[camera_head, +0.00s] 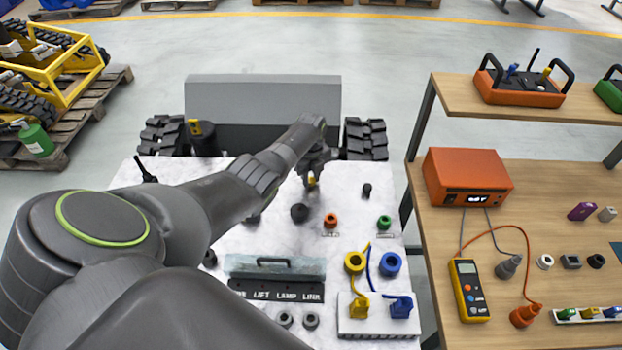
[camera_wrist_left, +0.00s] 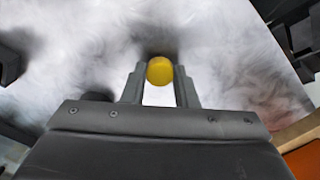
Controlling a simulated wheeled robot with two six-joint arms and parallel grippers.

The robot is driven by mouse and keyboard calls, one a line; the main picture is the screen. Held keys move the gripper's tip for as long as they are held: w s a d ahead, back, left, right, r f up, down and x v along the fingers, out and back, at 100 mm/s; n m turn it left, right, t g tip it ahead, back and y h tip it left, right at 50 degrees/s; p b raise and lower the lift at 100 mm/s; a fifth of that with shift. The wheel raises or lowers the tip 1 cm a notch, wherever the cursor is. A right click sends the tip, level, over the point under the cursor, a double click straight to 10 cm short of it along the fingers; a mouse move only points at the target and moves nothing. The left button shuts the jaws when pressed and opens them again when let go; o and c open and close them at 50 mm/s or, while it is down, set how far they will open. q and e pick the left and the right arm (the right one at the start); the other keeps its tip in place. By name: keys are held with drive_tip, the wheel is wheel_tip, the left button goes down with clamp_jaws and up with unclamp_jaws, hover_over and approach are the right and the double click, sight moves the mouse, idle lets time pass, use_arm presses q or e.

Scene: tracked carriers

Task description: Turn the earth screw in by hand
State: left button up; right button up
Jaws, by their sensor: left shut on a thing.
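The earth screw shows as a small yellow knob (camera_head: 311,180) near the far middle of the white work surface. My left gripper (camera_head: 313,172) reaches over the surface from the left and is shut on this knob. In the left wrist view the round yellow top of the knob (camera_wrist_left: 160,71) sits between the two fingertips (camera_wrist_left: 160,82). The knob's lower part and whatever it sits in are hidden. My right gripper is in neither view.
The white surface (camera_head: 345,275) carries an orange ring (camera_head: 330,220), a green ring (camera_head: 384,222), black knobs, and yellow and blue plugs (camera_head: 400,306). A wooden bench (camera_head: 535,230) with an orange meter box (camera_head: 467,176) stands to the right.

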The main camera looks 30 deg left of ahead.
use_arm(q)
drive_tip(key=m, duration=0.4)
drive_tip(key=shift+m+b, duration=0.3)
drive_tip(key=m, duration=0.3)
drive_tip(key=shift+m, duration=0.4)
drive_tip(key=o, duration=0.8)
